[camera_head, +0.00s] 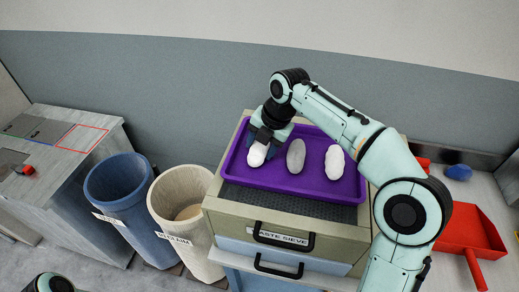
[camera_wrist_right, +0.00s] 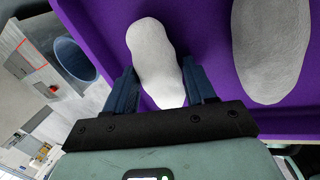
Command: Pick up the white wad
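Three oval wads are in a purple tray (camera_head: 310,186) on top of the cabinet. A white wad (camera_head: 257,155) is at the left, a grey wad (camera_head: 296,156) in the middle, and another whitish wad (camera_head: 334,162) at the right. My right gripper (camera_head: 268,140) is over the left white wad and hides its far part. My left gripper is out of view.
The cabinet (camera_head: 230,221) has drawers with black handles. A blue bin (camera_head: 120,185) and a cream bin (camera_head: 185,195) stand left of it, near a grey bench (camera_head: 60,190). A red dustpan (camera_head: 468,232) lies to the right, past my right arm.

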